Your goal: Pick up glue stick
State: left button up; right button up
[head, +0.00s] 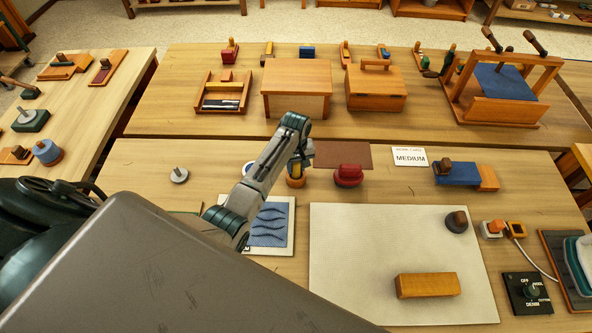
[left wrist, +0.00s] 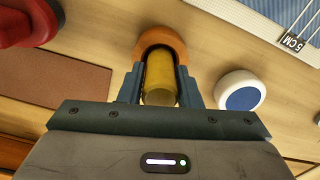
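The glue stick, a yellow cylinder (left wrist: 160,82) with a rounded orange part (left wrist: 168,42) at its far end, is between the two fingers of my left gripper (left wrist: 161,75). The fingers lie close along both sides of the yellow body, and it fills the gap. In the head view, the glue stick's orange part (head: 295,182) shows low at the table top, below my left gripper (head: 298,163). I cannot tell whether it touches the table. My right gripper is not in view.
A red-topped object (head: 348,175) stands just right, by a brown mat (head: 343,155). A white round piece with a blue face (left wrist: 240,91) is close on the other side. A blue patterned sheet (head: 270,224) and a large pale board (head: 365,240) lie nearer.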

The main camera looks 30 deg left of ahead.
pick_arm(q)
jog(key=c, duration=0.5)
jog(key=shift+o, duration=0.2)
jog(key=shift+r, duration=0.15)
jog(key=shift+r+b, duration=0.5)
jog(key=shift+r, duration=0.05)
notch_tip(320, 180, up, 2)
jog(key=shift+w+r+b, duration=0.1)
jog(key=shift+b, duration=0.6)
jog(key=w+a+r+b, duration=0.1)
jog(key=w+a+b, duration=0.2)
jog(key=w+b, duration=0.6)
jog(key=shift+w+r, duration=0.2)
jog(key=shift+w, duration=3.05)
